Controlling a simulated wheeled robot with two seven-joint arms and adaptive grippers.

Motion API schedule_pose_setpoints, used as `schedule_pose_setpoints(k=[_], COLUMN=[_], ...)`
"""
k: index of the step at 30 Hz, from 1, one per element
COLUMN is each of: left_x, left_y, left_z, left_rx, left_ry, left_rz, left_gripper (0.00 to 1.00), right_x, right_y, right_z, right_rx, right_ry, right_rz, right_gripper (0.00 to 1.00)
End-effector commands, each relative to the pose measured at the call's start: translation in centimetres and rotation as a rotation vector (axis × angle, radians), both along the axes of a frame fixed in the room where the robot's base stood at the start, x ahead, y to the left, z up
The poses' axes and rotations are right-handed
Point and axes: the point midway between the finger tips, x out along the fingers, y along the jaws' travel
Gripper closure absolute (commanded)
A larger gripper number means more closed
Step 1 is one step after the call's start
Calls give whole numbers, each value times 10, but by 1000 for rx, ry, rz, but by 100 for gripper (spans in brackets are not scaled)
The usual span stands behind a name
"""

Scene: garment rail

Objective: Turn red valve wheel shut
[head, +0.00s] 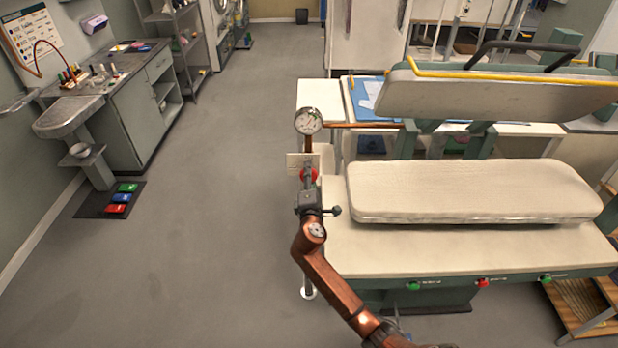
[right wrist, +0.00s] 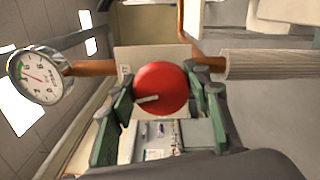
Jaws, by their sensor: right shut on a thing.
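The red valve wheel (right wrist: 160,88) sits between the fingers of my right gripper (right wrist: 163,97) in the right wrist view, with a pale bar across its face. My right gripper is shut on the wheel. In the head view, my right gripper (head: 309,188) reaches up to the wheel (head: 309,174), which is mostly hidden behind it. A round pressure gauge (head: 308,121) stands just above the wheel on a copper pipe (head: 365,125). The gauge also shows at the left in the right wrist view (right wrist: 40,77). My left gripper is not in view.
A pressing machine with a padded cream board (head: 470,191) and a raised upper plate (head: 490,92) stands close on the right. A pale tag plate (head: 297,161) is beside the valve. A grey cabinet (head: 140,110) stands far left. The floor (head: 220,190) between is clear.

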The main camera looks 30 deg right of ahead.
Motion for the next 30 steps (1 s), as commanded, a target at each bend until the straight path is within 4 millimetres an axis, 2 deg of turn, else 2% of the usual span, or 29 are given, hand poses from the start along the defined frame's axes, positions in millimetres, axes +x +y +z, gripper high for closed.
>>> schedule_pose_setpoints(k=[12,30], left_x=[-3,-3], left_y=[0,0], left_z=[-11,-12], left_rx=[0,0], left_ry=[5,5], left_rz=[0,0], left_gripper=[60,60], right_x=[0,0], right_y=[1,0], right_z=[-3,-3], right_rx=[185,218], right_ry=[-110,-130], right_rz=[0,0], right_gripper=[80,80])
